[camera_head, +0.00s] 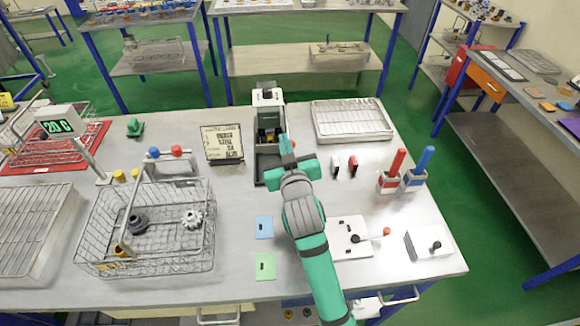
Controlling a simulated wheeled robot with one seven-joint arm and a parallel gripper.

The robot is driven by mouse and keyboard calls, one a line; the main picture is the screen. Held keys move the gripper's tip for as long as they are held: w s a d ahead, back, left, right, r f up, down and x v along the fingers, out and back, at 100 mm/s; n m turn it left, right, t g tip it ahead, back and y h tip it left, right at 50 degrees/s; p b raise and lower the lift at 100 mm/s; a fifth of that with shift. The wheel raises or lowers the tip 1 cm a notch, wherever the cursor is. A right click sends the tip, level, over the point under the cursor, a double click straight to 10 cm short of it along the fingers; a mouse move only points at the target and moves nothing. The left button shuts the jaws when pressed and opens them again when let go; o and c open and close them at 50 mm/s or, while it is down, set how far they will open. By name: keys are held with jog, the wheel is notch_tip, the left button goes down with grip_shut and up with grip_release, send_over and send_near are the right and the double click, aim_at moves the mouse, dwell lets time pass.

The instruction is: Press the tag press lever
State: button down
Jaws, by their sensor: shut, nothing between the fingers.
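A black press with a white top (268,97), which looks like the tag press, stands upright near the back middle of the table. Its dark base (266,160) extends toward the front. My gripper (284,143) is shut and empty, in front of the press column on its right side. It overlaps part of the press, so I cannot tell whether it touches it. A small red spot shows beside the fingertips; I cannot tell if it belongs to the lever. The lever itself is not clearly visible behind my gripper.
A wire basket (100,238) with gear parts stands at left. A sign board (222,143) is left of the press, and a wire tray (350,118) is behind right. Red and blue handled tools (417,168) stand at right. A white plate (345,249) with a red-knobbed lever lies front right.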

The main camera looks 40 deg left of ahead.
jog(key=f+v, duration=0.1)
jog(key=v, duration=0.7)
jog(key=shift+s+d+f, duration=0.15)
jog(key=shift+d+f, duration=0.05)
jog(key=shift+d, duration=0.1)
jog(key=shift+d, duration=0.1)
jog(key=shift+s, duration=0.15)
dwell(0.5)
